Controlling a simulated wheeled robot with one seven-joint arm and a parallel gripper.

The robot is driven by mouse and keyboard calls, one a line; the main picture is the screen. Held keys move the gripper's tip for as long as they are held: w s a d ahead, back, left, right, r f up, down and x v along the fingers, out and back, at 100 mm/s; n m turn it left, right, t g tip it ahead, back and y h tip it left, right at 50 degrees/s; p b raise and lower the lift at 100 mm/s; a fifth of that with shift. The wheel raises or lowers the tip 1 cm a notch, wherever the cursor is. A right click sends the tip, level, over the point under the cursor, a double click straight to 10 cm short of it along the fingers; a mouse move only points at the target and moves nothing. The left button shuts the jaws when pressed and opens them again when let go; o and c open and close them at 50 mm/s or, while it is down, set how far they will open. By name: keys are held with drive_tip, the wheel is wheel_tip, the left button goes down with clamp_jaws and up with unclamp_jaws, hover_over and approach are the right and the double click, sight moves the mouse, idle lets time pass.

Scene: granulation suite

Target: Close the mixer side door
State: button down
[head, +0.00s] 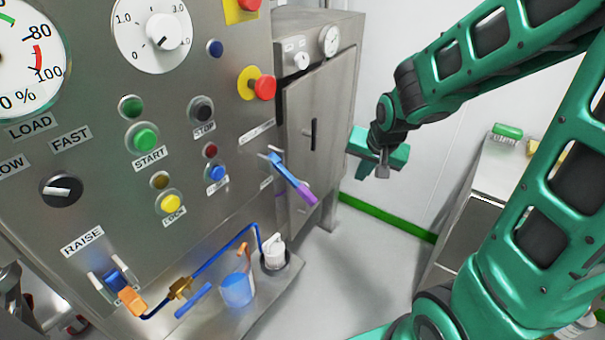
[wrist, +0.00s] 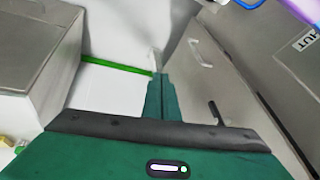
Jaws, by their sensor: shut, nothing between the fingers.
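A grey door (head: 322,110) with a black upright handle (head: 313,134) is on the cabinet behind the large control panel. Its top edge slants away from the cabinet front, so it looks ajar; how far I cannot tell. In the wrist view the door (wrist: 215,70) fills the right of centre, with the black handle (wrist: 214,112) and a pale handle (wrist: 200,52). My gripper (head: 362,146) is to the right of the door and appears apart from it. In the wrist view its fingers (wrist: 161,80) are together and empty, pointing past the door's left side.
The control panel (head: 110,205) stands at left, with a blue and purple lever (head: 293,178) sticking out near the door. A blue cup (head: 237,289) and hoses are on the ledge below. A grey bench (head: 497,180) is at right. The floor (head: 365,255) between is clear.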

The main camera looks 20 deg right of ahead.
drive_tip(key=shift+w+a+f+m+t+y, duration=0.15)
drive_tip(key=shift+w+a+f+t+y, duration=0.15)
drive_tip(key=shift+w+a+f, duration=1.95)
drive_tip(key=shift+w+a+f+m+t+y, duration=0.15)
drive_tip(key=shift+w+a+f+t, duration=0.7)
drive_tip(key=shift+w, duration=2.4)
drive_tip(key=shift+w+a+f+m+g+y, duration=0.1)
drive_tip(key=shift+w+a+f+y, duration=0.15)
drive_tip(key=shift+w+a+f, duration=2.2)
drive_tip(key=shift+w+d+r, duration=0.3)
drive_tip(key=shift+d+r, duration=0.05)
drive_tip(key=shift+r, duration=0.1)
